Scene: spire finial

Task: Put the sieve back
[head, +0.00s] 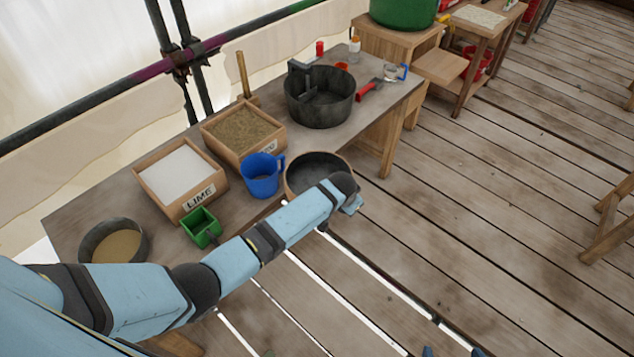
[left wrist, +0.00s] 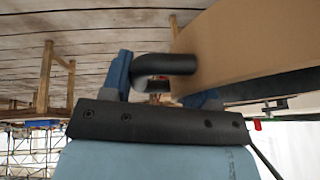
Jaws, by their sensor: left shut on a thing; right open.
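The sieve (head: 297,188), a round wooden rim with a dark inside, is at the front edge of the workbench, partly beyond it. My left arm covers its near side. In the left wrist view, the sieve's curved tan wall (left wrist: 250,40) fills the upper right. My left gripper (left wrist: 165,88) is shut on the black sieve handle (left wrist: 165,64); its fingers are mostly hidden in the head view. Whether the sieve touches the bench cannot be told. My right gripper (head: 453,352) shows only its blue fingertips at the bottom edge, apart and empty.
The workbench (head: 85,205) holds a lime box (head: 180,175), a sand box (head: 243,130), a blue jug (head: 261,177), a green scoop (head: 201,226), a dark pot (head: 322,100) and a round pan (head: 113,243). Bench space around the sieve is tight. The plank floor (head: 480,200) is clear.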

